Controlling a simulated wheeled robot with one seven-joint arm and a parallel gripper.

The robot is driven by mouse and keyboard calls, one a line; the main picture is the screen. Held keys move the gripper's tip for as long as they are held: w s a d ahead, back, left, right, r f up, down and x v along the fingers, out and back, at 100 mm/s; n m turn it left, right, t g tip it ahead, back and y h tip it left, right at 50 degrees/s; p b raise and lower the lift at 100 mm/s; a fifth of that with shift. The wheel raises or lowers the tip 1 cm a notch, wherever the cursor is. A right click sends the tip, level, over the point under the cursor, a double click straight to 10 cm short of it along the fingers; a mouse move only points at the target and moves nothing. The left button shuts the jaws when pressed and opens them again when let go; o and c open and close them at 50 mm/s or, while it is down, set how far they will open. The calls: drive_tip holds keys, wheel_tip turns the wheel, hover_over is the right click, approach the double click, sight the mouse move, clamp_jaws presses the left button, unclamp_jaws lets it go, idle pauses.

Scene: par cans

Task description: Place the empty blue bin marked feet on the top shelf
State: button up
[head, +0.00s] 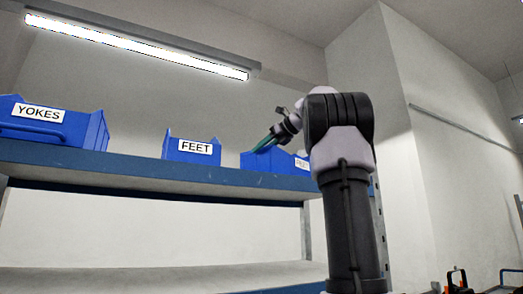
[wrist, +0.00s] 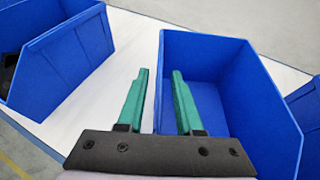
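A blue bin labelled FEET (head: 194,147) sits upright on the blue-edged top shelf (head: 130,171), in the middle of the head view. To its right is another blue bin (head: 256,161), its label partly hidden by my arm and unreadable. My gripper (head: 263,146) is at that right bin's upper left edge, pointing down-left. In the wrist view, its green fingers (wrist: 160,98) are apart, on either side of the left wall of an empty-looking blue bin (wrist: 270,115). No label shows there. I cannot tell whether the fingers touch the wall.
A blue bin labelled YOKES (head: 45,125) stands at the shelf's left. In the wrist view, a left bin (wrist: 65,65) holds something dark, and another bin's edge (wrist: 307,108) shows at right. Bare shelf lies between bins. A lower shelf (head: 160,279) looks clear.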

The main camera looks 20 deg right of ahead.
drive_tip(key=shift+r, duration=0.1)
drive_tip(key=v, duration=1.2)
idle(0.4)
